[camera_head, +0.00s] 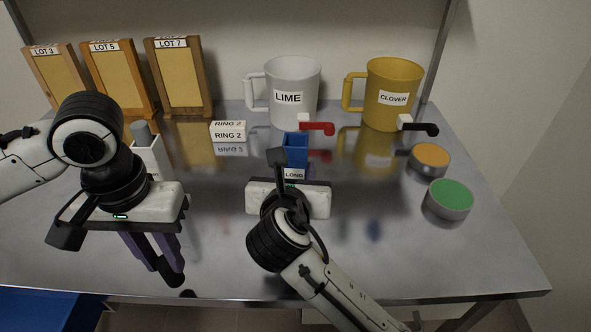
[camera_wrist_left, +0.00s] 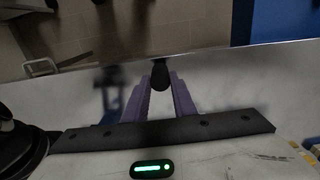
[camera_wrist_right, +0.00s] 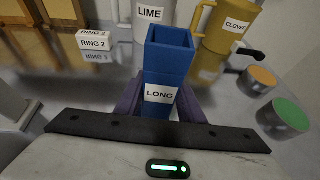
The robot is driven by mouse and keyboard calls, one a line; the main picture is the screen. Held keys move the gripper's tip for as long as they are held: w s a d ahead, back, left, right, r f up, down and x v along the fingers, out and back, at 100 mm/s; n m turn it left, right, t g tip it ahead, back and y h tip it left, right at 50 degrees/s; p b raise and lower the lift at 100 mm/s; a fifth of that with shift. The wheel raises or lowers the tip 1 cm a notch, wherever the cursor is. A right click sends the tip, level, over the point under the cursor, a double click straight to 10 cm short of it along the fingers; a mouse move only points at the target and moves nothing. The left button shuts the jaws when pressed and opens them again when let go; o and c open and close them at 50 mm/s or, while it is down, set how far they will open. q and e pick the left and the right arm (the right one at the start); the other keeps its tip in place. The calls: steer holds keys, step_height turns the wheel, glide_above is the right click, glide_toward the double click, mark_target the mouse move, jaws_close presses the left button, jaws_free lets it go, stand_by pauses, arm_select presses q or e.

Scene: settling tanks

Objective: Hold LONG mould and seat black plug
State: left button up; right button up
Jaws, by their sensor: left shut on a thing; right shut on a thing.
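The blue LONG mould (camera_head: 295,143) is a square upright tube with an open top and a white label. It stands near the middle of the steel table in the head view and shows closely in the right wrist view (camera_wrist_right: 168,68). My right gripper (camera_wrist_right: 160,105) is shut on it, with a purple finger on each side. The black plug (camera_wrist_left: 160,75) is between the purple fingertips of my left gripper (camera_wrist_left: 160,88), which is shut on it. In the head view, the left gripper (camera_head: 172,272) points down near the front of the table, left of and apart from the mould.
The LIME jug (camera_head: 294,80) with a red tap and yellow CLOVER jug (camera_head: 393,82) with a black tap stand behind. Orange (camera_head: 430,156) and green (camera_head: 448,196) tins are right. A RING 2 block (camera_head: 228,134) and LOT boards (camera_head: 180,75) are back left. The front middle is clear.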

steer(key=o, duration=1.3)
steer(key=shift+c, duration=0.2)
steer(key=shift+s, duration=0.1)
steer(key=v, duration=1.2)
steer(key=shift+d, duration=0.1)
